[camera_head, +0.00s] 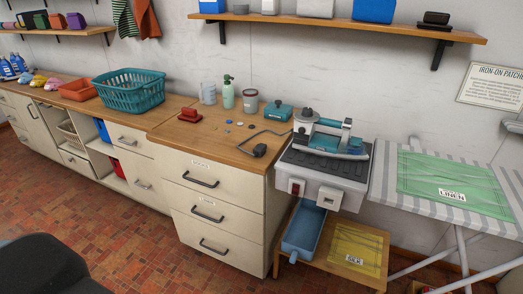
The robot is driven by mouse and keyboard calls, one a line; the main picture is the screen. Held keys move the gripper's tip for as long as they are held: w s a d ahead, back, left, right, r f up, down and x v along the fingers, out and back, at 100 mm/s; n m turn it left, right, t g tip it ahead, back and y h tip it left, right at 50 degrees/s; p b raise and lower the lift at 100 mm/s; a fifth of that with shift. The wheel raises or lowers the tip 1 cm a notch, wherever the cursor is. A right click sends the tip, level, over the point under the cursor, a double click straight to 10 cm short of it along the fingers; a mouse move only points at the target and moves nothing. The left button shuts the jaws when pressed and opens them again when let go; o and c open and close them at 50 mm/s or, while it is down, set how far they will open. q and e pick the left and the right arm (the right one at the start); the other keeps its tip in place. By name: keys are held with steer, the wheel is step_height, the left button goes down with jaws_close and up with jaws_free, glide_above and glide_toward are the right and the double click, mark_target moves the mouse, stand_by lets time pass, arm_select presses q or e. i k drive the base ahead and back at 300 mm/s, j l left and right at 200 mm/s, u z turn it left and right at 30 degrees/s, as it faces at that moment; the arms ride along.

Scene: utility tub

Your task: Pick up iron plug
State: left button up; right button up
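The iron plug (259,150) is a small black plug lying on the wooden counter near its front edge. A dark cord (265,132) curves from it over the counter toward the iron (334,139). The iron is teal and grey and rests on a grey stand with a dark ribbed top, right of the plug. The small prongs of the plug are too small to make out. Neither of my grippers is in view, and nothing touches the plug.
Near the plug are a teal box (277,111), several small buttons, a red block (189,115), a green pump bottle (228,93) and a lidded jar (250,100). The grey stand (325,172) has a socket and red switch on its front. An ironing board (405,200) stands right.

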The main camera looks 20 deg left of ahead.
mark_target(259, 150)
steer(key=i+j+z, duration=0.2)
steer(key=j+z, duration=0.15)
steer(key=j, duration=0.3)
steer(key=i+j+z, duration=0.15)
steer(key=j+z, duration=0.2)
steer(key=j, duration=0.35)
steer(key=j+z, duration=0.35)
steer(key=j, duration=0.4)
